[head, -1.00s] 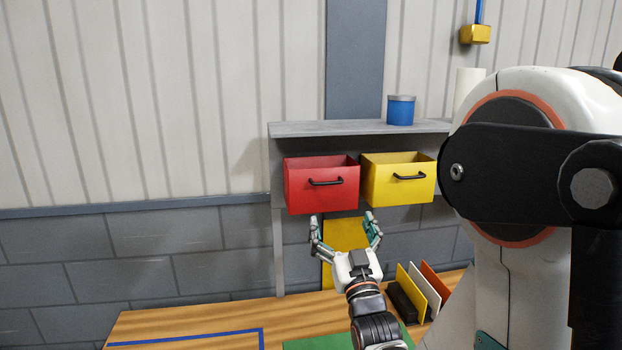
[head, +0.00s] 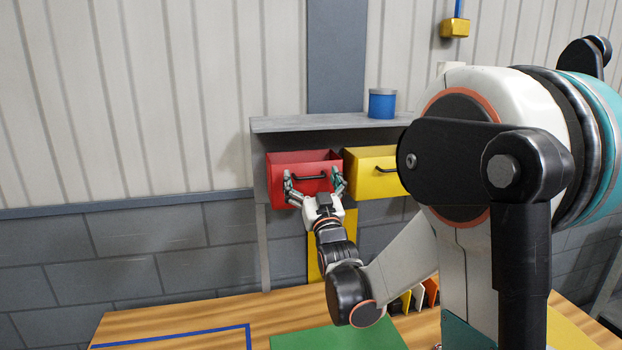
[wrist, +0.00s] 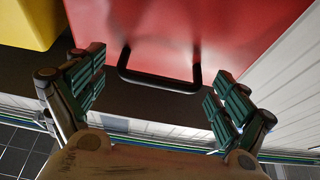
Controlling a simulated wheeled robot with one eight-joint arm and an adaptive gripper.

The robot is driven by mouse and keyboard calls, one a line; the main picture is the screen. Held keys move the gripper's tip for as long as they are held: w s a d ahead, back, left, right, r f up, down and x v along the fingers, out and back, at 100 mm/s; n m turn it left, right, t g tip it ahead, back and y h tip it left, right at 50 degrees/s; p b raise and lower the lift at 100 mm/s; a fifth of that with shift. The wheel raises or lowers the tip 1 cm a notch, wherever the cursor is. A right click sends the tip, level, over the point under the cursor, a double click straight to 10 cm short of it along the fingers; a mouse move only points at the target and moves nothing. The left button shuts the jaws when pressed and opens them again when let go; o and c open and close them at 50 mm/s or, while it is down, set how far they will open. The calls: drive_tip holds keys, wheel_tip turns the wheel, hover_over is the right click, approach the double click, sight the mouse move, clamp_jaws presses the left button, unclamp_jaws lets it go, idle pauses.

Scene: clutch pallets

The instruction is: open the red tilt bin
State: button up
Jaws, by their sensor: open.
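The red tilt bin (head: 287,169) hangs under a grey shelf in the head view. Its top leans out a little from the rack, and its inside back shows above the front. Its black bar handle (head: 309,177) is on the front face. My gripper (head: 314,182) is open in front of the bin, with a finger on either side of the handle. In the wrist view the red front (wrist: 180,35) fills the top, and the black handle (wrist: 160,82) lies between the open fingertips (wrist: 160,85). The fingers do not grip it; contact with the bin cannot be told.
A yellow bin (head: 372,178) hangs to the right, close by, partly behind my arm. A blue tin (head: 382,103) stands on the grey shelf (head: 320,121). Below are a wooden bench (head: 185,318), a green mat (head: 335,338) and upright coloured panels. The wall left of the rack is clear.

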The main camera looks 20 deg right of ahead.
drive_tip(key=c, duration=1.5)
drive_tip(key=s+f+t+b, duration=0.1)
drive_tip(key=b, duration=0.1)
drive_tip(key=shift+a+h+b, duration=0.1)
drive_tip(key=shift+h+b, duration=0.3)
drive_tip(key=t+b, duration=0.1)
drive_tip(key=s+f+t+b, duration=0.1)
drive_tip(key=b, duration=0.1)
drive_tip(key=shift+s+a, duration=0.15)
drive_tip(key=shift+s, duration=0.05)
drive_tip(key=shift+s+a+f+b, duration=0.1)
drive_tip(key=shift+s+f+b, duration=0.1)
drive_tip(key=shift+s+b, duration=0.3)
drive_tip(key=shift+s+a+f+b, duration=0.1)
drive_tip(key=shift+s+f+b, duration=0.25)
drive_tip(key=shift+s+f, duration=0.15)
